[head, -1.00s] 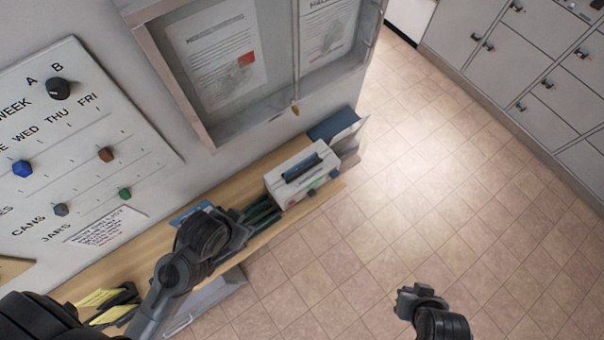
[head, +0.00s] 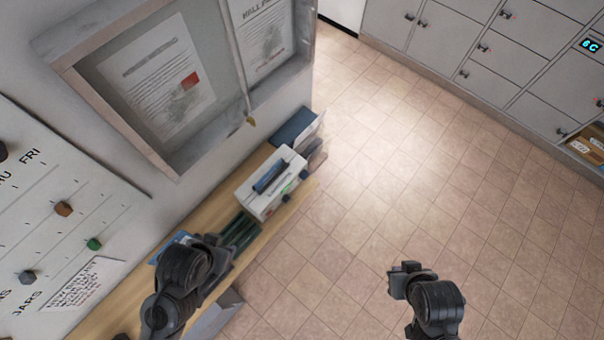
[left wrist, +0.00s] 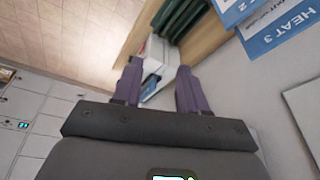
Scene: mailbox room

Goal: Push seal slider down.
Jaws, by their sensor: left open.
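A white box-shaped device (head: 262,204) with a long dark blue bar (head: 269,178) on top stands on the wooden shelf. A small dark knob (head: 286,197) is on its front side. I cannot tell for sure which part is the seal slider. My left gripper (left wrist: 157,82) is open and empty, its two purple-grey fingers pointing toward the shelf. In the head view my left arm is beside the green items, short of the device. The device shows partly between the fingers in the left wrist view (left wrist: 153,66). My right gripper (head: 397,282) hangs over the floor; its fingers are unclear.
Dark green items (head: 236,234) lie on the wooden shelf (head: 108,318) beside the device. A dark blue folder (head: 296,126) stands at its far end. A framed notice case (head: 172,84) overhangs the shelf. Blue-and-white cards (left wrist: 272,30) lie near the wall. The tiled floor (head: 380,190) is clear.

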